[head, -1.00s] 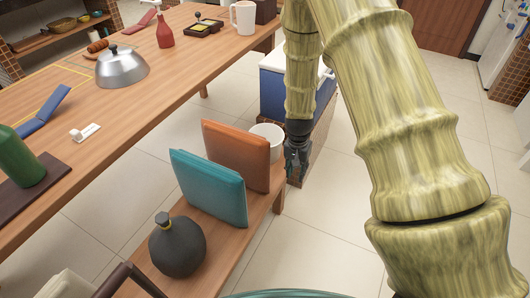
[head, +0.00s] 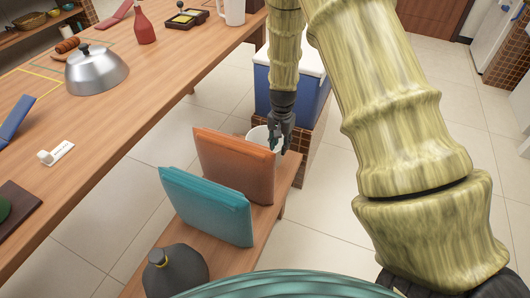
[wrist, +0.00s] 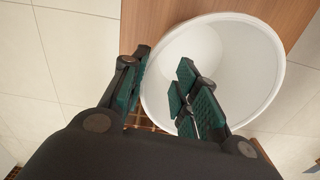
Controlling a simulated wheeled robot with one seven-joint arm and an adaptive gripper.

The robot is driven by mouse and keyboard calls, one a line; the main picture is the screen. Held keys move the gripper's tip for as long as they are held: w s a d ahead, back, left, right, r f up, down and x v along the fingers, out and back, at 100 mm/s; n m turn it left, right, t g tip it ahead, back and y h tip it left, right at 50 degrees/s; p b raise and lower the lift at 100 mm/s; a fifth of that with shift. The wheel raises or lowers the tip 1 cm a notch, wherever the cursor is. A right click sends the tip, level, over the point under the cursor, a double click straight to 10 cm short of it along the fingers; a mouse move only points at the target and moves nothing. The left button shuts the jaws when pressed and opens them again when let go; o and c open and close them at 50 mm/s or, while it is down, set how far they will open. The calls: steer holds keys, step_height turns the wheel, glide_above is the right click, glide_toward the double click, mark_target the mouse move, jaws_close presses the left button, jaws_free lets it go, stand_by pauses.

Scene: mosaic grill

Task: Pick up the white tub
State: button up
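The white tub (head: 257,135) stands upright at the far end of the low wooden bench, partly hidden behind the orange cushion and my gripper. My gripper (head: 281,148) points down at the tub in the head view. In the wrist view the tub (wrist: 245,62) is round, open-topped and looks empty. My gripper (wrist: 163,88) is open there, with one finger to the left of the tub's rim and the others over its opening. The left rim appears between the fingers. I cannot tell whether any finger touches it.
An orange cushion (head: 235,165) and a teal cushion (head: 207,205) stand on the bench (head: 128,180) beside the tub. A dark round bottle (head: 175,274) is nearer. A blue cooler (head: 262,95) stands behind. The long table (head: 130,105) is to the left; tiled floor lies right.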

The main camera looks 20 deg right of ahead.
mark_target(280, 159)
steer(key=shift+s+f+b, duration=0.15)
steer(key=shift+f+b, duration=0.15)
steer(key=shift+f, duration=1.35)
steer(key=shift+s+f+b, duration=0.1)
steer(key=shift+f+b, duration=0.15)
steer(key=shift+f, duration=1.4)
steer(key=shift+s, duration=0.1)
jaws_close()
